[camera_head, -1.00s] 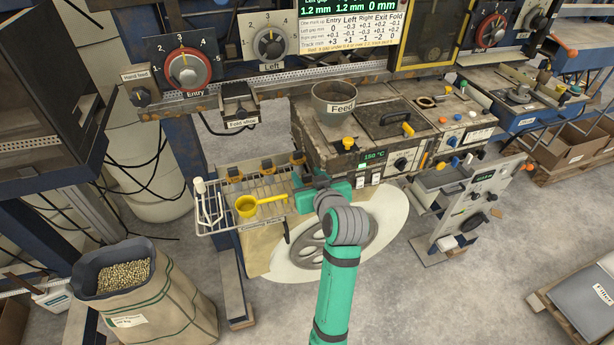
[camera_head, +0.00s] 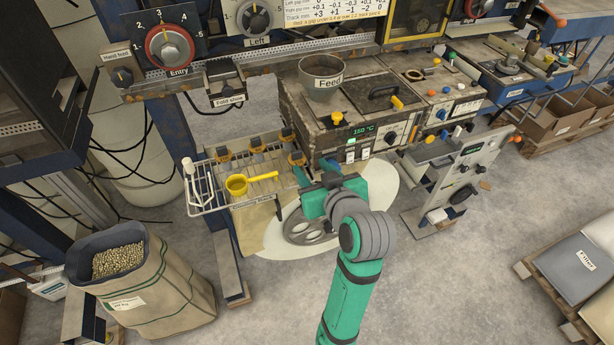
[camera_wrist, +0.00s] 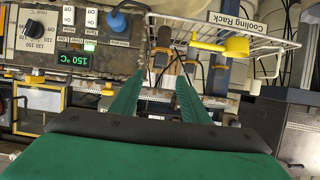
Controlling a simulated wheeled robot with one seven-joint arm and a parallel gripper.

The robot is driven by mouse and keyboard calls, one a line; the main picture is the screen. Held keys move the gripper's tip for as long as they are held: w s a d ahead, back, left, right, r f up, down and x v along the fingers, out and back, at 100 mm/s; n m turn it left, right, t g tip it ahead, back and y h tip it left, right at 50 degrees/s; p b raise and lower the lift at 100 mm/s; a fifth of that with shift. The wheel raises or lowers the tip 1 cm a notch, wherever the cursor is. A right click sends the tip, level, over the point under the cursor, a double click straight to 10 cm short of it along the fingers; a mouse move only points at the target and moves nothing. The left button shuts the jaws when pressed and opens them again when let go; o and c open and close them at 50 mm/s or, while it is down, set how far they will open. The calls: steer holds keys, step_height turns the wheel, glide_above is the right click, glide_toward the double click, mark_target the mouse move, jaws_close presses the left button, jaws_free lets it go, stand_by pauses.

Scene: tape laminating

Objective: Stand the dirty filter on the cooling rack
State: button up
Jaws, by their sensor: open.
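The cooling rack (camera_head: 208,205) is a white wire rack at the left of the heated unit, with a "Cooling Rack" label on its front. It also shows at the upper right of the wrist view (camera_wrist: 283,45). A yellow cup with a handle (camera_head: 238,184) rests on it, and it also shows in the wrist view (camera_wrist: 236,46). Several small dark holders with orange parts (camera_head: 257,144) line the rack's back. I cannot pick out the dirty filter for certain. My gripper (camera_head: 318,172) is open, right of the rack. Its green fingers are apart with nothing between them in the wrist view (camera_wrist: 160,88).
The heated unit (camera_head: 305,115) with a 150 °C display stands just behind my gripper. A grey feed funnel (camera_head: 326,88) sits on it. A sack of pellets (camera_head: 150,285) stands at the lower left. A grey control cabinet (camera_head: 455,185) stands at the right.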

steer(key=s+a+f+m+t+h, duration=0.1)
steer(key=s+f+m+h, duration=0.1)
steer(key=s+f, duration=0.7)
steer(key=s+f+m+h, duration=0.25)
steer(key=s+f, duration=0.35)
steer(key=f, duration=0.5)
steer(key=s+a+t, duration=0.1)
steer(key=s+a, duration=0.1)
steer(key=s, duration=2)
steer(key=shift+s+a+r+n+t, duration=0.25)
steer(key=shift+s+r+n+t, duration=0.05)
steer(key=shift+r+n, duration=0.15)
